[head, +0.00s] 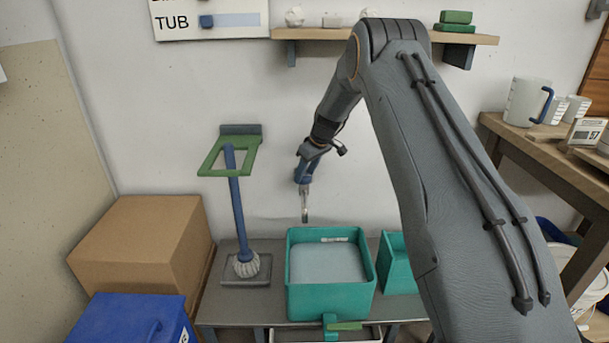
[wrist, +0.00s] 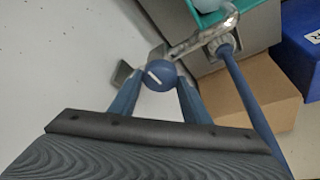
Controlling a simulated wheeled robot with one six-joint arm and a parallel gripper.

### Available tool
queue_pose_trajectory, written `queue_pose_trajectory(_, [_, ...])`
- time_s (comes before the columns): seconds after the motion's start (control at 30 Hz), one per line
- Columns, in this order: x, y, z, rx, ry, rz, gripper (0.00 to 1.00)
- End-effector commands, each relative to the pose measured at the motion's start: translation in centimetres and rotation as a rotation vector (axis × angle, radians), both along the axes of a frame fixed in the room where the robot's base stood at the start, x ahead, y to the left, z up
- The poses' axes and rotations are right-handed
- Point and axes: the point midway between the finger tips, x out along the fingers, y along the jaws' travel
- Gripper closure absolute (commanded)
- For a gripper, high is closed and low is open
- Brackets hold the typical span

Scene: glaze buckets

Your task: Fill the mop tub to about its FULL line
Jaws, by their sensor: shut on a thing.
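The teal mop tub (head: 330,301) stands on a grey bench in the head view and holds a pale, greyish liquid surface (head: 326,264). A small white label (head: 334,239) shows on its inner back wall, just above the liquid; its writing is too small to read. My gripper (head: 303,178) is above and behind the tub, at the wall tap. In the wrist view my gripper (wrist: 158,84) is shut on the round blue tap knob (wrist: 159,74), which has a white mark. The metal spout (wrist: 205,34) points toward the tub's teal edge (wrist: 207,5). I cannot tell whether water runs.
A second teal bin (head: 397,266) stands right of the tub. A green lever (head: 345,326) is at the tub's front. A cardboard box (head: 135,245) and blue bin (head: 130,320) are at lower left.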

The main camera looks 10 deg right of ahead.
Motion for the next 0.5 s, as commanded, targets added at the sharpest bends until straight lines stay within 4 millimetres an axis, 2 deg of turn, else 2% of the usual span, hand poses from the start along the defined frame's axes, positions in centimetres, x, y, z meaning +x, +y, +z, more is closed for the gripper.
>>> queue_pose_trajectory(0.27, [0.01,-0.04,0.06,-0.001,-0.001,0.001,0.79])
queue_pose_trajectory(0.3, [0.02,-0.05,0.06,-0.001,-0.001,0.001,0.52])
queue_pose_trajectory(0.4, [0.02,-0.05,0.05,-0.001,-0.001,0.001,0.38])
queue_pose_trajectory(0.5, [0.01,-0.03,0.03,-0.001,-0.001,0.001,0.38])
